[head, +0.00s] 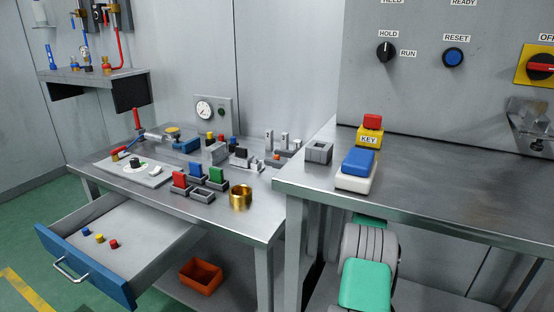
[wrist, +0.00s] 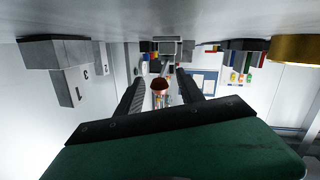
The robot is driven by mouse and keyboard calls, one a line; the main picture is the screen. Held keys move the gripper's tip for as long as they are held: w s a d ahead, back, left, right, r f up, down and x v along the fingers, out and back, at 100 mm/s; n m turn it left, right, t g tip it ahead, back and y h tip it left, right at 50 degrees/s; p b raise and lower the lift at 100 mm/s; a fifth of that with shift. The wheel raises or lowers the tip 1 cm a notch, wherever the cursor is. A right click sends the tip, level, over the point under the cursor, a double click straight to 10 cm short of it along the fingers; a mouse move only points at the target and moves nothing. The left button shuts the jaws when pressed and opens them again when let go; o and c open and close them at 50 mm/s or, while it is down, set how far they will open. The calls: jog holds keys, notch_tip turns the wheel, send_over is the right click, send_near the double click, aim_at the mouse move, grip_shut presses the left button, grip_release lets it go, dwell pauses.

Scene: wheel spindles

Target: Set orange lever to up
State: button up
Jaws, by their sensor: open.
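A small orange piece (head: 276,156) shows low among upright grey posts (head: 284,139) at the back right of the left bench in the head view. It is too small to tell whether it is the orange lever or how it is set. My gripper (wrist: 158,78) is open in the wrist view, its two dark fingers apart. A dark red rounded thing (wrist: 159,83) shows between the fingers; I cannot tell how far off it is or that it touches them. The fingers are not visible in the head view.
The left bench (head: 245,222) also holds a brass ring (head: 241,196), coloured blocks (head: 216,175) and a gauge (head: 205,110). Its blue-fronted drawer (head: 85,268) stands open. Numbered grey blocks (wrist: 68,80) are left of my fingers in the wrist view. The right bench (head: 450,205) has bare room.

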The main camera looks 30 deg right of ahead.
jog(key=shift+s, duration=0.1)
jog(key=b+v, duration=0.2)
jog(key=v, duration=0.5)
jog(key=shift+d+f+b, duration=0.1)
jog(key=shift+b, duration=0.2)
jog(key=shift+s, duration=0.35)
jog(key=shift+c, duration=0.4)
